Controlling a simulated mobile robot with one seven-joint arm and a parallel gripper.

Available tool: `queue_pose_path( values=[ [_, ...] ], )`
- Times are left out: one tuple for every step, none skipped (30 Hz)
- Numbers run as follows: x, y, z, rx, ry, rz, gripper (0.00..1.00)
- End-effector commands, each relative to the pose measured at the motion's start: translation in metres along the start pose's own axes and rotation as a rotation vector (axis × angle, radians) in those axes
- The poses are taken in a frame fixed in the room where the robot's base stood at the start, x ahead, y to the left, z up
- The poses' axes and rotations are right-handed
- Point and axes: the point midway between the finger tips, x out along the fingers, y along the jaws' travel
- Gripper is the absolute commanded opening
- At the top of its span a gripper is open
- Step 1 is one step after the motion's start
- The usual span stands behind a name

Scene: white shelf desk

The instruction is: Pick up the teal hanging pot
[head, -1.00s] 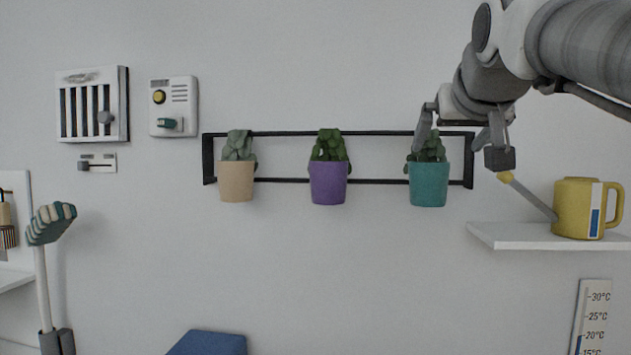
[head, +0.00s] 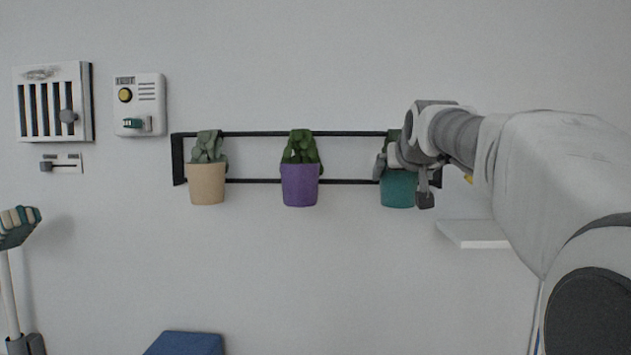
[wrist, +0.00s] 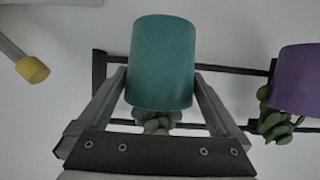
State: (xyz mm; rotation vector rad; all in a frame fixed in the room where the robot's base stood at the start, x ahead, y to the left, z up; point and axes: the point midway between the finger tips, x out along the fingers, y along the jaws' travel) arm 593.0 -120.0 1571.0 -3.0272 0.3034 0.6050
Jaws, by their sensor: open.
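The teal hanging pot (head: 398,190) hangs at the right end of a black wall rail (head: 350,181), with a green plant at its top. In the head view my arm hides much of its upper part. My gripper (head: 402,180) is at the pot, in front of the rail. In the wrist view the teal pot (wrist: 162,62) appears upside down between the two open fingers of my gripper (wrist: 163,85), one finger on each side. I cannot tell whether either finger touches it.
A purple pot (head: 300,186) and a beige pot (head: 207,184) hang further left on the rail. A white shelf (head: 472,234) is below right of the teal pot. A yellow-tipped rod (wrist: 32,70) shows in the wrist view. The wall below the pots is clear.

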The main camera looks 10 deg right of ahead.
Motion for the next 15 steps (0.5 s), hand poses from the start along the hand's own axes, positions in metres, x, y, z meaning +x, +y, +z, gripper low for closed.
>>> queue_pose_path(
  values=[
    [0.006, 0.0, -0.0012, 0.0, 0.0, 0.0, 1.0],
    [0.0086, 0.0, -0.0013, 0.0, 0.0, 0.0, 1.0],
    [0.0115, 0.0001, -0.001, 0.0, 0.0, 0.0, 1.0],
    [0.0131, 0.0001, -0.0007, 0.0, 0.0, 0.0, 1.0],
    [0.0141, 0.0001, -0.0005, 0.0, 0.001, 0.0, 1.0],
    [0.0147, 0.0001, -0.0003, 0.0, 0.001, 0.0, 1.0],
    [0.0148, 0.0001, -0.0003, 0.0, 0.001, 0.0, 1.0],
    [0.0147, 0.0001, -0.0002, 0.0, 0.001, 0.0, 1.0],
    [0.0146, 0.0001, -0.0001, 0.0, 0.002, 0.0, 1.0],
    [0.0145, 0.0001, -0.0001, 0.0, 0.002, 0.0, 1.0],
    [0.0145, 0.0001, -0.0001, 0.0, 0.001, 0.0, 1.0],
    [0.0144, 0.0001, -0.0001, 0.0, 0.001, 0.0, 0.95],
    [0.0144, 0.0001, -0.0001, 0.0, 0.001, 0.0, 0.89],
    [0.0144, 0.0001, -0.0001, 0.0, 0.001, 0.0, 0.84],
    [0.0143, 0.0001, 0.0, 0.0, 0.001, 0.0, 0.77]
  ],
)
